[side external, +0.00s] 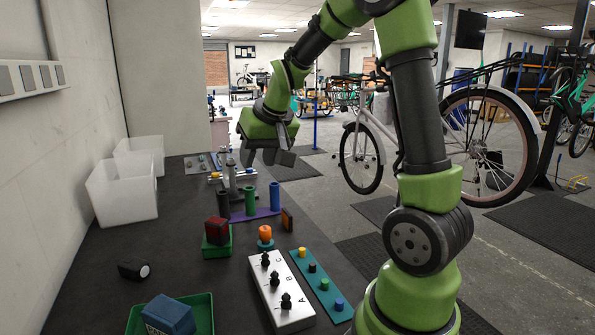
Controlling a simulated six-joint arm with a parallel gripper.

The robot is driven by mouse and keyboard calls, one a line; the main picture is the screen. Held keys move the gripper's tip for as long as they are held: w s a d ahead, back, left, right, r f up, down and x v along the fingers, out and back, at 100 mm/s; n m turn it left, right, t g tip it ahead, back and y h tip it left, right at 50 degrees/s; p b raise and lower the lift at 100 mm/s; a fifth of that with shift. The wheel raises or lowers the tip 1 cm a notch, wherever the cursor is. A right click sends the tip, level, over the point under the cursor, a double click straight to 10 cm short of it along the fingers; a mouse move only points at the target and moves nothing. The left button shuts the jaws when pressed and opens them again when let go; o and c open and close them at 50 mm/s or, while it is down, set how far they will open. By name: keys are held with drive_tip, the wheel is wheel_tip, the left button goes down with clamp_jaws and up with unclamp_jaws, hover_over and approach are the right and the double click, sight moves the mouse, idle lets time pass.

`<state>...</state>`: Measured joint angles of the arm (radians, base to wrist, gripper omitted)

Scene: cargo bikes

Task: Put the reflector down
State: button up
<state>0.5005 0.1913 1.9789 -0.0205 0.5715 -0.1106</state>
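My gripper (268,157) hangs from the green wrist above the far part of the dark bench, fingers pointing down. Its grey fingers show, but I cannot tell whether they are apart or closed on something small. No reflector can be clearly made out between them. A red block (217,229) sits in a small green tray (217,250), nearer the camera than my gripper. A small orange piece (265,232) sits on a round teal base. A flat amber-brown piece (287,219) stands upright beside a purple base. I cannot tell which of these, if any, is the reflector.
Dark, green and blue cylinders (250,201) stand on the purple base. A white block with black knobs (280,289) and a teal strip with small pegs (318,280) lie in front. White bins (123,191) stand left. A blue block (168,315) sits in a green tray.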

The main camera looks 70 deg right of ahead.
drive_tip(key=s+a+r+n+t+y, duration=0.1)
drive_tip(key=s+a+r+y, duration=0.1)
drive_tip(key=s+a, duration=0.5)
drive_tip(key=s+a+r+n+t+y, duration=0.1)
drive_tip(key=s+a+r+n+y, duration=0.1)
drive_tip(key=s+a, duration=0.6)
drive_tip(key=a+r, duration=0.1)
drive_tip(key=a, duration=0.1)
drive_tip(key=shift+a+r, duration=0.2)
drive_tip(key=shift+a, duration=0.2)
drive_tip(key=shift+s, duration=0.1)
